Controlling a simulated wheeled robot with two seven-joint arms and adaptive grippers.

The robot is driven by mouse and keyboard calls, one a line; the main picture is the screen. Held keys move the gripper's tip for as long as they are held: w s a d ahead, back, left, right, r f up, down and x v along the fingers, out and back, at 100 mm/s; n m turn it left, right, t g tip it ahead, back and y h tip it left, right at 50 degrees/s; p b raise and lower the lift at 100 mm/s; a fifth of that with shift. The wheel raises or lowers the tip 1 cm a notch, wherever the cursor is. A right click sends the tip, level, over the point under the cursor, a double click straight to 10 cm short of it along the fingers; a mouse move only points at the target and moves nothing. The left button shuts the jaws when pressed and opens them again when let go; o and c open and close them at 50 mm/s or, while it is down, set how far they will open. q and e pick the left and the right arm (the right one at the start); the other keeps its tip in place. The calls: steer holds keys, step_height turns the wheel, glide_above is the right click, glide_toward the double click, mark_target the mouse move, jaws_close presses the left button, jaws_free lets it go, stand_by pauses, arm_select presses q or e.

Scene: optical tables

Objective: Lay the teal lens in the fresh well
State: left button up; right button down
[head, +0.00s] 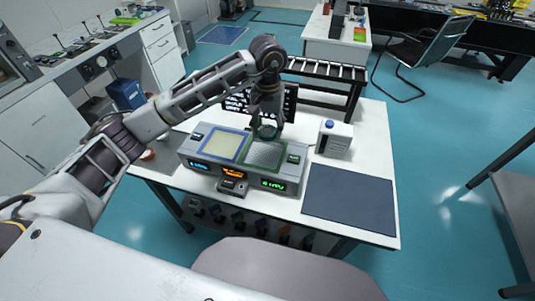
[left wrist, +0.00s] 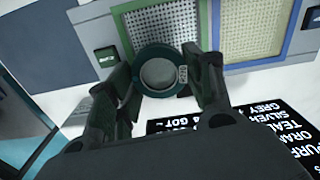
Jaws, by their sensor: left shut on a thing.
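The teal lens (left wrist: 158,72) is a dark teal ring around greyish glass, with a small label on its side. My left gripper (head: 267,125) is shut on it, one finger on each side in the left wrist view (left wrist: 165,85). The lens (head: 267,132) is by the back edge of the green-framed well (head: 264,154), which has a grey mesh floor. The blue-framed well (head: 222,145), with a pale yellow floor, is to its left in the head view. Both wells look empty. I cannot tell which is the fresh one. My right gripper is not in view.
The wells are in a grey console (head: 228,184) with lit displays on its front. A black sign with colour names (left wrist: 270,135) is behind it. A white bottle with a blue cap (head: 334,139) stands to the right. A dark mat (head: 348,199) lies bare at the front right.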

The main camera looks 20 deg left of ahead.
arm_select(q)
steer(key=shift+a+f, duration=0.1)
steer(key=shift+a, duration=0.1)
steer(key=shift+s+a+n, duration=0.2)
steer(key=shift+a+n, duration=0.1)
steer(key=shift+n, duration=0.1)
steer(key=shift+s+a, duration=0.15)
steer(key=shift+s, duration=0.05)
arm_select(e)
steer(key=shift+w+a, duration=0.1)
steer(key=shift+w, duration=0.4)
arm_select(q)
steer(key=shift+w, duration=0.15)
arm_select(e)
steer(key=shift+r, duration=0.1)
